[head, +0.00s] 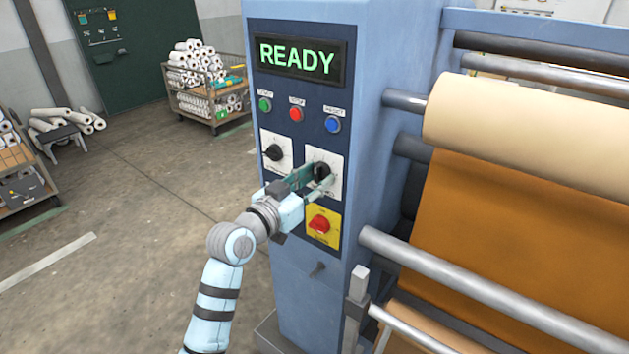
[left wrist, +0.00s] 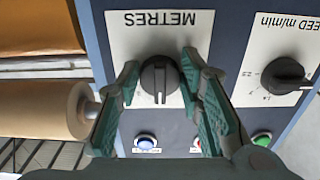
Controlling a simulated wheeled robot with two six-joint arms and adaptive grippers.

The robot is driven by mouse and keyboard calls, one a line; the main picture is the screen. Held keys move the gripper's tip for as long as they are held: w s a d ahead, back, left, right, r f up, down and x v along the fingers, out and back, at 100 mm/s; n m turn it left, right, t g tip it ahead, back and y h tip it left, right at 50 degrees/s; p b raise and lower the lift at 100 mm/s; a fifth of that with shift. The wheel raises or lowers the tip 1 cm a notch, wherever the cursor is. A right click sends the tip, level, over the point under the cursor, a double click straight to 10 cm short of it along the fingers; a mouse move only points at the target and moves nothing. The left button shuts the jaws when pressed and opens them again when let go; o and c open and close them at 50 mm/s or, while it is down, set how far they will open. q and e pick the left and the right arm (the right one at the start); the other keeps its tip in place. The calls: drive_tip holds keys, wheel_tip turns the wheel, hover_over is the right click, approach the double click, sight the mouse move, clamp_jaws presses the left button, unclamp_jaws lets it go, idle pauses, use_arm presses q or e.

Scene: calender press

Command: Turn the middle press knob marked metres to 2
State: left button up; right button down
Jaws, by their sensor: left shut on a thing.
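The metres knob (head: 322,171) is a black round knob on a white plate on the blue press panel. In the left wrist view the knob (left wrist: 159,80) is upside down, below the inverted word METRES, with its white line toward the picture's bottom. My left gripper (head: 316,177) is at the knob, its green-padded fingers on both sides of it. In the left wrist view my left gripper (left wrist: 160,82) is shut on the knob. The fingers hide the plate's sides, and I cannot read its scale numbers. My right gripper is not in view.
The speed knob (head: 275,153) is left of the metres plate; a red rotary switch (head: 320,223) on yellow sits below. Green, red and blue buttons (head: 296,114) line up above, under a display (head: 297,60) reading READY. Rollers with tan web (head: 530,200) are at right.

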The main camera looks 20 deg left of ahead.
use_arm(q)
drive_tip(key=o, duration=1.1)
drive_tip(key=v, duration=1.2)
drive_tip(key=shift+s, duration=0.1)
drive_tip(key=shift+d+f, duration=0.1)
